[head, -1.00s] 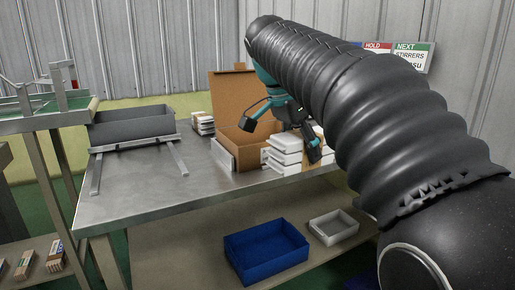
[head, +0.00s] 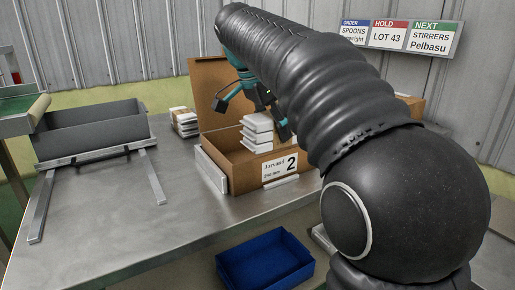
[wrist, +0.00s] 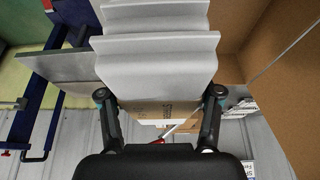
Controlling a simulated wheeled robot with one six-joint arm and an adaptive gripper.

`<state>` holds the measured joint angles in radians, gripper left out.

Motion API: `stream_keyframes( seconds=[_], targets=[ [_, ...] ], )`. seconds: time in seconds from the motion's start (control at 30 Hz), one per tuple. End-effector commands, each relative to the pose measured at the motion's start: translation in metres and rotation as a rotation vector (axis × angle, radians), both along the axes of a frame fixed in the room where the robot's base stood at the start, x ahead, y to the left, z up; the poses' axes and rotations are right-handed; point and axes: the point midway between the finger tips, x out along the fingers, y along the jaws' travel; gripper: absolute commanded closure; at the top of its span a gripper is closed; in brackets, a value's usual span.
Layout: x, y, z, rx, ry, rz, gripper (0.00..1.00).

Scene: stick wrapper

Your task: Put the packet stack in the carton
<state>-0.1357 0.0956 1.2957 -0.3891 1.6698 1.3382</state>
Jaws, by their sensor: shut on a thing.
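The brown open carton (head: 213,145) stands on the metal table with its back flap raised and a label marked 2 on its front. The white packet stack (head: 257,132) shows at the carton's opening, toward its right side. My gripper (head: 256,112) is shut on this stack from above. In the wrist view the stack (wrist: 160,65), with a brown band, sits between the two fingers (wrist: 160,97), and carton cardboard (wrist: 285,80) shows at the right. The arm hides the carton's right back part. I cannot tell whether the stack touches the carton's floor.
Another packet stack (head: 184,122) stands on the table behind and left of the carton. A grey bin (head: 90,130) sits at the left beside metal rails (head: 150,178). A blue bin (head: 264,262) is below the table. The table (head: 125,215) is clear at front left.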

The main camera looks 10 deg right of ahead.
Motion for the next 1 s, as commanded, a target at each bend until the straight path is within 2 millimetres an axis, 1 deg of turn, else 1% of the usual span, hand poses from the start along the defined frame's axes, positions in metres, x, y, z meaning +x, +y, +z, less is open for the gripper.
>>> stream_keyframes(
  seconds=[0.03, 0.2, 0.3, 0.4, 0.53, 0.7, 0.8, 1.0],
  targets=[
    [0.011, 0.003, -0.006, -0.001, 0.002, 0.001, 0.76],
    [0.042, 0.012, -0.026, 0.0, 0.001, 0.001, 0.76],
    [0.056, 0.017, -0.034, 0.0, 0.001, 0.0, 0.76],
    [0.065, 0.019, -0.039, 0.0, -0.001, -0.001, 0.76],
    [0.068, 0.02, -0.046, 0.0, -0.001, -0.001, 0.76],
    [0.067, 0.02, -0.069, 0.0, 0.001, 0.0, 0.76],
    [0.068, 0.02, -0.079, 0.0, 0.0, -0.001, 0.76],
    [0.068, 0.02, -0.082, 0.001, -0.002, 0.0, 0.76]
  ],
)
